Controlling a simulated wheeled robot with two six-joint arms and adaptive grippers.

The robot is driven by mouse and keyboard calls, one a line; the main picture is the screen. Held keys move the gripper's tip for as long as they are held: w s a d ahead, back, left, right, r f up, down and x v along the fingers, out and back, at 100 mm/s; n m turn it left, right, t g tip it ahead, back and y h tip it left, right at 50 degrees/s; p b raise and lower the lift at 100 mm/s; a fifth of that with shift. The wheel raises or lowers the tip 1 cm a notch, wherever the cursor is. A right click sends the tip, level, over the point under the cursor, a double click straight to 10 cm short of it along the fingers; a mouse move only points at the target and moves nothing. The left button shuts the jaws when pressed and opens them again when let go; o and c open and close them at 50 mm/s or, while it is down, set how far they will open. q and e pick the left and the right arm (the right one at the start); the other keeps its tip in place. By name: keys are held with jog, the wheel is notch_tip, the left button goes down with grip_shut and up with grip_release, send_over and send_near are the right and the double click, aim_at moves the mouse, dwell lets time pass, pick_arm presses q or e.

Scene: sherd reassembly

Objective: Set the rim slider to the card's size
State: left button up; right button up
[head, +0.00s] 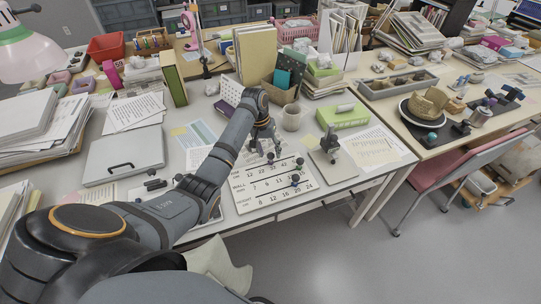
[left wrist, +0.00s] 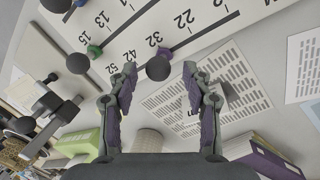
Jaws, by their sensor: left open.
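A white slider board (head: 246,200) lies near the table's front edge, with rows of numbers for rim, wall and height. The rim slider's dark ball knob (left wrist: 158,68) has a purple base and stands near 32 on its line. The wall slider (left wrist: 78,64) has a green base, near 15. The height slider (head: 295,179) has a blue base. My left gripper (head: 266,149) is open over the rim row; in the left wrist view the rim knob shows between its fingertips, with no clear contact. I cannot tell which paper is the card. My right gripper is not in view.
A small stand (head: 329,150) is right of the board, with a green box (head: 343,117) behind it. A beige mug (head: 292,119) stands behind the board. A printed sheet (head: 372,147) lies farther right. A grey laptop-like case (head: 122,157) lies left of my arm.

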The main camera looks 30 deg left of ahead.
pick_arm(q)
jog(key=shift+d+f, duration=0.2)
jog(key=shift+f, duration=0.3)
jog(key=shift+d+f, duration=0.15)
jog(key=shift+f, duration=0.7)
jog(key=shift+c, duration=1.2)
jog(key=c, duration=0.7)
grip_shut()
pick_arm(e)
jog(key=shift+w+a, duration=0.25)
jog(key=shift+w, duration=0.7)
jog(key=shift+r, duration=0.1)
